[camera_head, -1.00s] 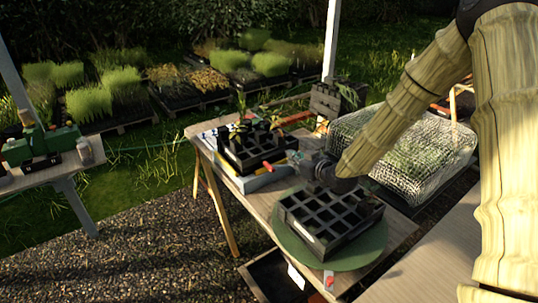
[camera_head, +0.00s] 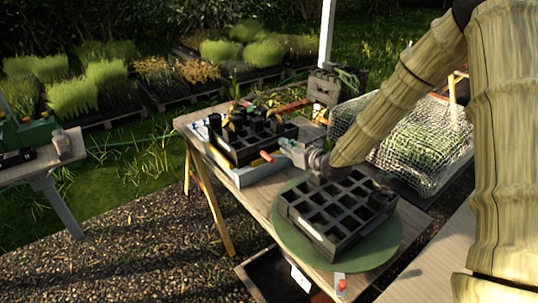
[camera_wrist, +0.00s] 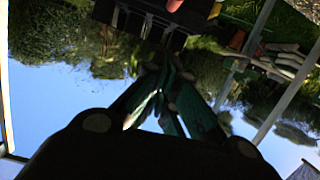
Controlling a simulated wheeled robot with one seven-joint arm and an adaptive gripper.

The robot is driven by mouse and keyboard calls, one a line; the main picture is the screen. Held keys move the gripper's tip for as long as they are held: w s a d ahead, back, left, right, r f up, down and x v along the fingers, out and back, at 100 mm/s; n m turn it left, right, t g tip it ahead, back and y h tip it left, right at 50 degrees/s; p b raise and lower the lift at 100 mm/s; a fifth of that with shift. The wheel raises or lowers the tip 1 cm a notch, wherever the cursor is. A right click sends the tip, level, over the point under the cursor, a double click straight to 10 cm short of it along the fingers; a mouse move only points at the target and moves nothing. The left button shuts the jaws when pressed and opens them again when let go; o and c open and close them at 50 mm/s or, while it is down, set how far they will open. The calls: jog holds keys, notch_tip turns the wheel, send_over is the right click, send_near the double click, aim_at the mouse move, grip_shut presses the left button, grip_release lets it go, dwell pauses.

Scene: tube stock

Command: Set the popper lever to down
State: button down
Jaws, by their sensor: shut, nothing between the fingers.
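The popper (camera_head: 236,172) is a grey-blue base on the wooden table, with a black cell tray (camera_head: 245,150) on it. A short red-tipped lever (camera_head: 267,157) sticks out at its right front side. I cannot tell clearly whether it is up or down. My gripper (camera_head: 287,147) is just right of the red tip, apart from it as far as I can see. In the wrist view its dark teal fingers (camera_wrist: 165,85) are shut and empty. A red piece (camera_wrist: 174,5), perhaps the lever tip, shows at the top there, before a black tray.
A second black cell tray (camera_head: 325,240) sits on a round green turntable (camera_head: 385,250) in front of the popper, under my arm. A wire-mesh cover (camera_head: 455,165) stands to the right. A grey block (camera_head: 324,88) stands behind. Open gravel lies left of the table.

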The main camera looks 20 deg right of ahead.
jog(key=w, duration=0.1)
jog(key=p, duration=0.3)
send_over(269, 157)
notch_tip(269, 157, down, 3)
jog(key=shift+w+r, duration=0.1)
jog(key=shift+r, duration=0.1)
jog(key=shift+f, duration=0.6)
jog(key=shift+d+f+p, duration=0.15)
jog(key=shift+f+p, duration=0.4)
jog(key=shift+f, duration=0.85)
jog(key=shift+s+a+f+b, duration=0.15)
jog(key=shift+a+f+b, duration=0.15)
jog(key=shift+f+b, duration=0.25)
jog(key=shift+s+a+f+b, duration=0.1)
jog(key=shift+a+f+b, duration=0.2)
jog(key=shift+f+b, duration=0.25)
jog(key=shift+r, duration=0.1)
